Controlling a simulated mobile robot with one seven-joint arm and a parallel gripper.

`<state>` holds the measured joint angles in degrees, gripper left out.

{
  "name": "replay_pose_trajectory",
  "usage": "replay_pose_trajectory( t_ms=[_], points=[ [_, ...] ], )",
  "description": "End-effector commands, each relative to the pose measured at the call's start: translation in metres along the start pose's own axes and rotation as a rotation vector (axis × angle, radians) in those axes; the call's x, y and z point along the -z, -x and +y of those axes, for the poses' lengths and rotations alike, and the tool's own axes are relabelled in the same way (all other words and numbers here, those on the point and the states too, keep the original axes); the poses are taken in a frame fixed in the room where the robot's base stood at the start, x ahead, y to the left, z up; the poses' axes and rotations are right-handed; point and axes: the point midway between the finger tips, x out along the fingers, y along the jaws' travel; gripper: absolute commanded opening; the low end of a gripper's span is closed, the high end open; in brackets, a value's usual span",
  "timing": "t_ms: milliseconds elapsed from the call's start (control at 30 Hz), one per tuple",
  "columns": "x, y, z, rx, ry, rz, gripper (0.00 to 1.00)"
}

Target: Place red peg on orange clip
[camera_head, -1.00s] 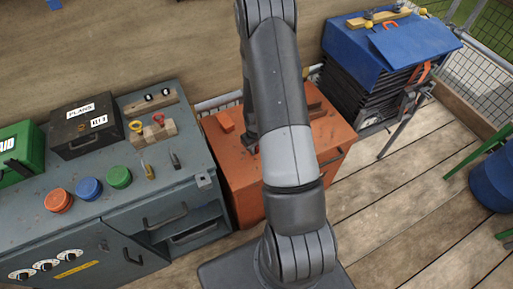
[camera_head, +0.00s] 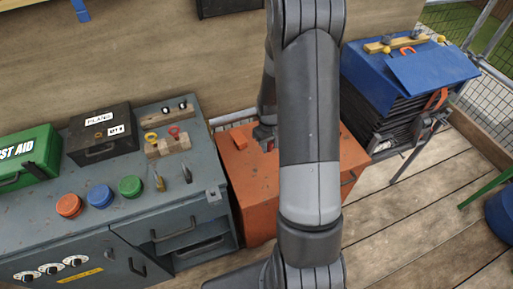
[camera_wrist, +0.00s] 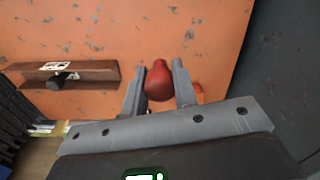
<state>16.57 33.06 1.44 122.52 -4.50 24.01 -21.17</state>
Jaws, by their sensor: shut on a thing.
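The red peg (camera_wrist: 159,82) is between the two fingers of my gripper (camera_wrist: 158,65) in the wrist view, above the orange cabinet top (camera_wrist: 215,35). My gripper is shut on it. A small bright orange piece (camera_wrist: 199,93) shows beside the right finger, partly hidden; I cannot tell if it is the orange clip. In the head view, an orange block (camera_head: 239,140) lies on the orange cabinet (camera_head: 262,205), left of my gripper (camera_head: 265,140), which is partly hidden by my arm. An orange curved piece (camera_head: 408,50) lies on the blue box at the right.
A wooden bar with a black knob (camera_wrist: 60,80) is left of my gripper. A grey bench (camera_head: 130,205) at the left carries a black box (camera_head: 98,150), a green first aid box (camera_head: 30,158) and round coloured buttons. A blue box (camera_head: 425,75) stands at the right; plank floor is open in front.

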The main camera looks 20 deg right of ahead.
Motion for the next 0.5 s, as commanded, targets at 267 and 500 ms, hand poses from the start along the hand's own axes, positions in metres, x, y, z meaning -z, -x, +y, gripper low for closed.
replay_pose_trajectory(
  t_ms=[267,500],
  points=[
    [0.049,0.036,0.033,0.005,-0.014,0.002,0.05],
    [0.076,0.028,0.020,0.009,-0.011,-0.003,0.05]
  ],
)
